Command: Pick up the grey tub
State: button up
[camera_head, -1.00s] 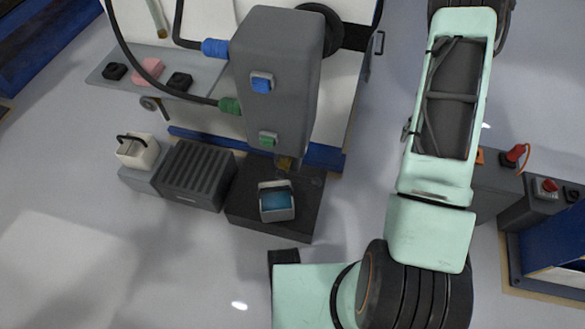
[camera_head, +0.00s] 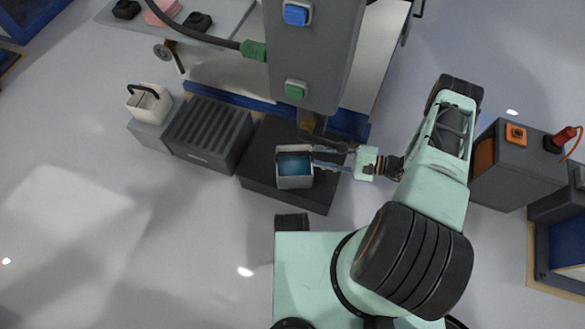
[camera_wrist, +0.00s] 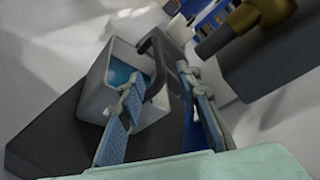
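The grey tub (camera_head: 294,180) holds blue liquid and stands upright on a dark low platform, below the grey machine column. In the wrist view the tub (camera_wrist: 97,80) shows with its dark handle (camera_wrist: 157,65) at the side towards my gripper. My gripper (camera_head: 324,159) reaches in from the right, close to the tub's right side. In the wrist view my gripper (camera_wrist: 158,80) is open, one finger overlapping the tub's opening and the other outside, with the handle between them. I cannot tell whether either finger touches the tub.
A brass spout (camera_head: 308,122) hangs just behind the tub, under the column (camera_head: 312,60). The dark platform (camera_head: 262,175) borders a ribbed dark box (camera_head: 210,133). A white tub (camera_head: 148,104) stands further left. A grey control box (camera_head: 512,170) stands at right. Front-left floor is clear.

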aim_at(295, 154)
jog(key=x, duration=0.3)
jog(key=shift+a+f, duration=0.1)
jog(key=shift+a, duration=0.2)
jog(key=shift+r+b+x, duration=0.1)
jog(key=shift+b+x, duration=0.45)
jog(key=shift+x, duration=0.8)
jog(key=shift+r+b+x, duration=0.15)
jog(key=shift+b+x, duration=0.35)
jog(key=shift+x, duration=0.9)
jog(key=shift+s+a, duration=0.1)
jog(key=shift+s, duration=0.05)
grip_shut()
jog(key=shift+r, duration=0.15)
